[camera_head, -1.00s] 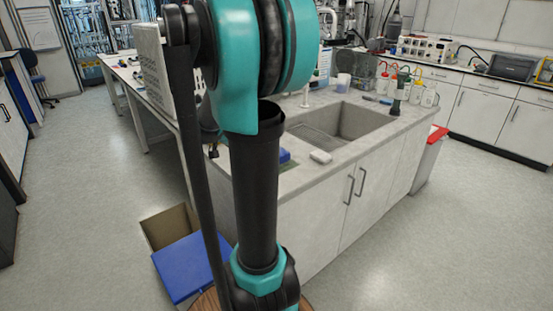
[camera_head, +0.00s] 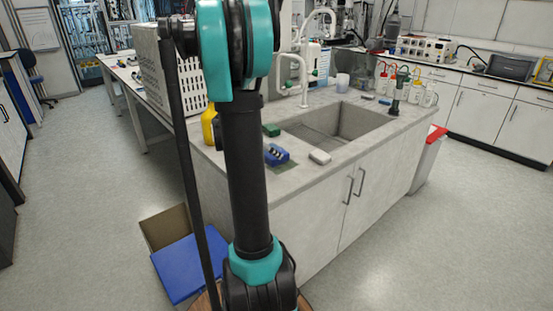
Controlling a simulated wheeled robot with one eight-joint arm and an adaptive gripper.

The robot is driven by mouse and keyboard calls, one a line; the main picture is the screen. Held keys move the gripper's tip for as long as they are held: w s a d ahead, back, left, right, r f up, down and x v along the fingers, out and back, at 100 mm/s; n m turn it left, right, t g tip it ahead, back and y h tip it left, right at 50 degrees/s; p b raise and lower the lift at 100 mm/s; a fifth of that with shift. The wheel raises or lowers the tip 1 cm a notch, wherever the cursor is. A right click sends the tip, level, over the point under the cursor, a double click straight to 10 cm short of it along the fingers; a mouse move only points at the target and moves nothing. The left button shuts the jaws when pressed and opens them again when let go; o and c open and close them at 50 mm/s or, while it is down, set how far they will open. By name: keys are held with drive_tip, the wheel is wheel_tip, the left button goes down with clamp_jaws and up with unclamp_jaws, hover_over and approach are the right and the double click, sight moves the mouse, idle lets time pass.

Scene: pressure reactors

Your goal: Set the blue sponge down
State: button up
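A small blue block (camera_head: 277,155), which looks like the blue sponge, rests on the grey counter (camera_head: 293,184) left of the sink, near the front edge. Dark and pale marks show on its top; I cannot tell what they are. A small dark piece shows at the arm's left edge by the yellow bottle, too little to identify.
A green block (camera_head: 271,130) lies behind the blue one, and a white block (camera_head: 320,157) lies at the sink's (camera_head: 352,122) front left rim. A yellow bottle (camera_head: 209,125) stands left of my arm. White taps (camera_head: 305,60) rise behind. An open box (camera_head: 168,228) sits on the floor.

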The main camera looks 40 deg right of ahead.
drive_tip(key=shift+w+x, duration=0.2)
drive_tip(key=shift+x, duration=1.15)
drive_tip(key=shift+w+x, duration=0.15)
drive_tip(key=shift+x, duration=1.25)
drive_tip(key=shift+c, duration=0.4)
drive_tip(key=c, duration=1)
drive_tip(key=shift+c, duration=0.2)
drive_tip(key=shift+r, duration=0.2)
